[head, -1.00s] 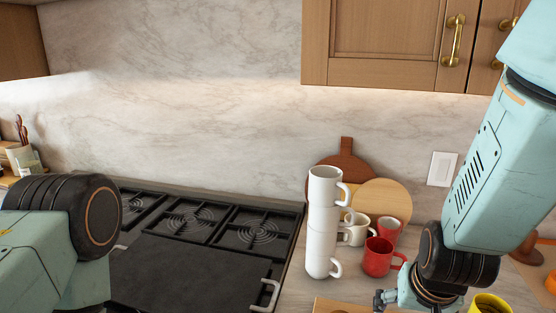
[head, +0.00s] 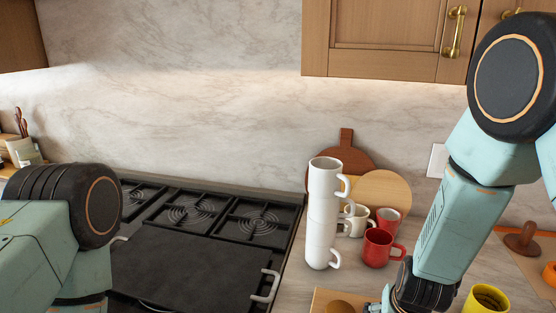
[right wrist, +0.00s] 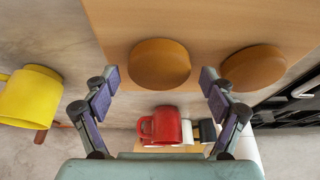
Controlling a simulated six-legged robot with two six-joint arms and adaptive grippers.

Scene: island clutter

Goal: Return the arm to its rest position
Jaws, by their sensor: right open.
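My right arm comes down from the upper right in the head view, and its wrist is low near the bottom edge. In the right wrist view my right gripper (right wrist: 160,80) is open, with its two fingers spread wide and nothing held between them. Beyond the fingers are a wooden board (right wrist: 120,25), a round wooden piece (right wrist: 160,65) and a second round piece (right wrist: 252,68). My left arm shows at the lower left of the head view, and its gripper is out of frame.
A tall stack of white mugs (head: 322,225) stands left of the red mug (head: 379,248). A yellow mug (head: 487,299) is right of my right wrist. A black stove (head: 190,265) fills the left middle.

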